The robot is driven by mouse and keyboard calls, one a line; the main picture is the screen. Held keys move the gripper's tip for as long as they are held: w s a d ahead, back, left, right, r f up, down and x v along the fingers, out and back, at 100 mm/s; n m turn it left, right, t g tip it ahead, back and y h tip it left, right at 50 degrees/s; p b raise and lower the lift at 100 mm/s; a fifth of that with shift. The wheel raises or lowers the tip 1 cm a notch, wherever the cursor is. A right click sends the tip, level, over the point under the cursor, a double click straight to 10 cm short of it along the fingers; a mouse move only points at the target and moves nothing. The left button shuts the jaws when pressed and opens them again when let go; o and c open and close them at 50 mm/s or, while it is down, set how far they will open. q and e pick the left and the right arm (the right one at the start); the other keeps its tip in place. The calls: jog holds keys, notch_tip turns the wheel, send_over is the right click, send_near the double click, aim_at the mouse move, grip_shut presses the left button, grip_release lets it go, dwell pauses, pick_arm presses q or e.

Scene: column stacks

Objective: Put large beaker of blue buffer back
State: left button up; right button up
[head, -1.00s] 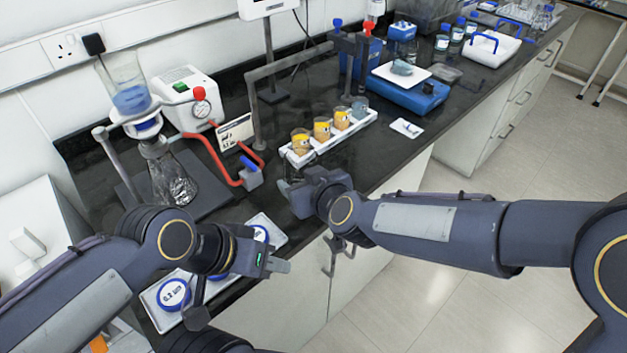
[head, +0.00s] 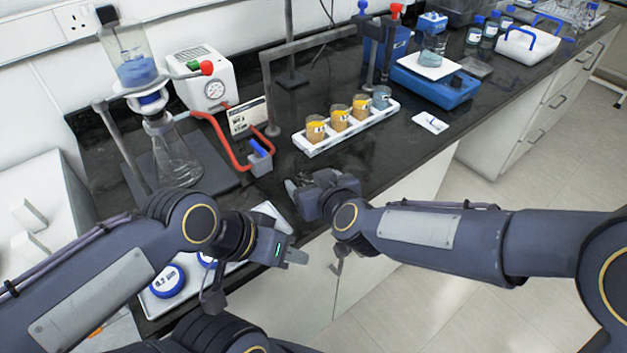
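A clear beaker with blue-grey liquid (head: 433,49) stands upright on the white pan of the blue balance (head: 445,89), at the back right. Stronger blue liquid (head: 137,71) fills the lower part of a clear funnel at the left, above a conical flask. My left gripper (head: 291,256) is at the front edge of the bench, above the front tray, far from the beaker. My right gripper (head: 296,189) is over the front of the bench, before the white rack. I see nothing held in either gripper; their finger gaps do not show clearly.
A white rack (head: 318,151) holds several small beakers, mostly orange, one blue-grey (head: 381,97). A white pump (head: 205,82) with a red hose stands beside the flask. A front tray carries blue-rimmed dishes (head: 167,281).

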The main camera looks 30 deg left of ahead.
jog(key=shift+o, duration=0.8)
jog(key=shift+r+p, duration=0.3)
jog(key=shift+r, duration=0.05)
jog(key=v, duration=1.2)
jog(key=shift+f+p, duration=0.15)
jog(key=shift+p, duration=0.15)
